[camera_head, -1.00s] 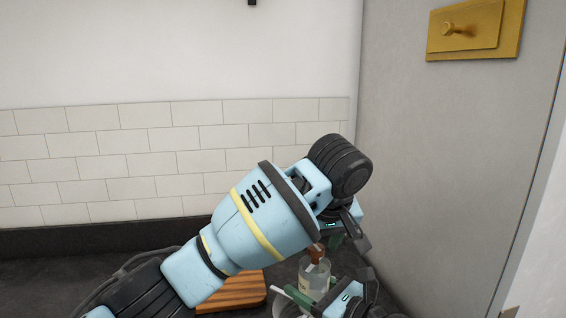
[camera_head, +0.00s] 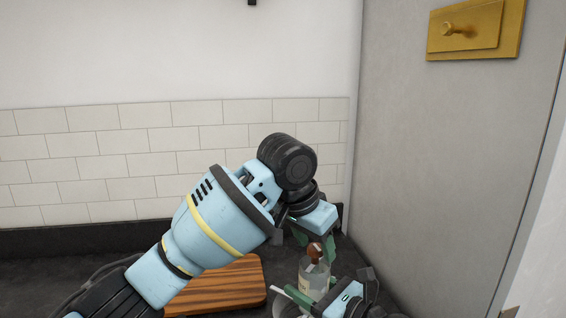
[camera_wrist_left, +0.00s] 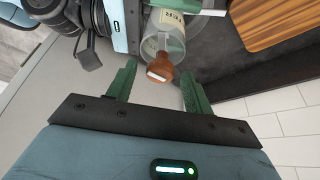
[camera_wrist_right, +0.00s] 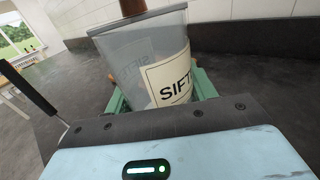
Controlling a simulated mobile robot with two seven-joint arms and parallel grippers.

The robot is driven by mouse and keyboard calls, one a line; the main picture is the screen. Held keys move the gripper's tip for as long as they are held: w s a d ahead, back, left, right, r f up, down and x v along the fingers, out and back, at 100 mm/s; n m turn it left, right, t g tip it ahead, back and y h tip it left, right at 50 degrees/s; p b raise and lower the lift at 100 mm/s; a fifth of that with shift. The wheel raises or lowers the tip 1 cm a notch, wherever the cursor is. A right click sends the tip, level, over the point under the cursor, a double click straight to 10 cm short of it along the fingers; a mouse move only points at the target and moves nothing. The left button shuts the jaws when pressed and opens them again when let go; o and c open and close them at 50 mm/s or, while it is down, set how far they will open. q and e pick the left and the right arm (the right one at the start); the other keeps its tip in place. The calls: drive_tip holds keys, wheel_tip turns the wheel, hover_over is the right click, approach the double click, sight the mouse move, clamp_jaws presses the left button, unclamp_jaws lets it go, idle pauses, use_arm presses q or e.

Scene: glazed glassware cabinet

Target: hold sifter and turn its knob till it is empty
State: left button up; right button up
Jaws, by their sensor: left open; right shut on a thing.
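The sifter (camera_head: 308,283) is a clear cylinder with a cream label and a brown knob (camera_head: 316,251) on top. In the right wrist view the sifter (camera_wrist_right: 150,62) stands close in front of the palm, its label partly readable. My right gripper (camera_head: 318,295) is shut on the sifter's body. My left gripper (camera_head: 315,243) is open, just above the sifter. In the left wrist view the knob (camera_wrist_left: 160,66) lies between the spread green fingertips (camera_wrist_left: 158,72), with gaps at both sides. I cannot tell how much is inside the sifter.
A striped wooden board (camera_head: 225,287) lies on the dark counter left of the sifter. A pale rim (camera_head: 277,308), perhaps a bowl, shows beneath the sifter, mostly hidden. A tall grey panel (camera_head: 440,170) closes off the right side, and a tiled wall (camera_head: 130,160) stands behind.

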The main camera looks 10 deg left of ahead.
use_arm(q)
drive_tip(key=m+g, duration=0.1)
drive_tip(key=m, duration=0.2)
drive_tip(key=m+g+h, duration=0.1)
drive_tip(key=m, duration=0.3)
drive_tip(key=shift+w+a, duration=0.15)
drive_tip(key=shift+w, duration=0.05)
drive_tip(key=v, duration=1.1)
drive_tip(key=w+a+r+m+t+y, duration=0.2)
drive_tip(key=w+m+t+y, duration=0.3)
drive_tip(key=t, duration=0.6)
drive_tip(key=shift+w+a+r+m+t+y, duration=0.35)
drive_tip(key=shift+w+r+m, duration=0.2)
drive_tip(key=shift+w+m, duration=0.55)
drive_tip(key=shift+s, duration=0.1)
